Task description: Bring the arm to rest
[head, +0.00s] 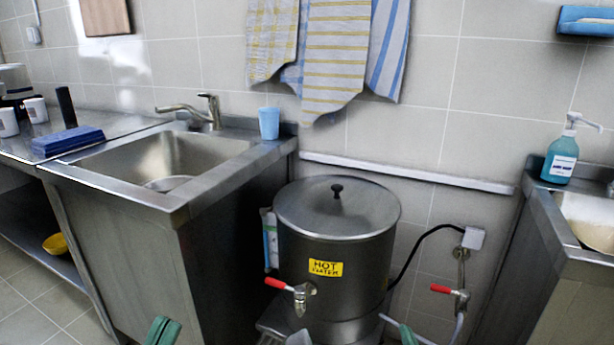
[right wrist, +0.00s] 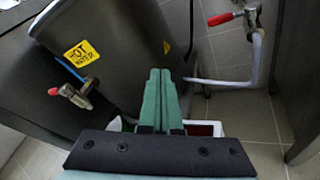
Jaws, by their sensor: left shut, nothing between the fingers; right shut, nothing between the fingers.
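My left gripper (head: 162,331) shows as green fingertips at the bottom edge of the head view, in front of the sink cabinet. It is shut and empty. My right gripper (head: 408,335) shows as a green tip at the bottom edge, right of the steel hot-water pot (head: 335,245). In the right wrist view its two green fingers (right wrist: 160,75) lie side by side, shut with nothing between them. The pot, lidded and with a yellow label, stands beyond them in that view. Most of both arms is out of view.
The pot's tap (head: 300,295) has a red handle. A wall valve (head: 455,293) with a red handle and a hose is to its right. A steel sink (head: 165,160) stands left, another counter (head: 560,230) right. Tiled floor (right wrist: 235,125) shows between.

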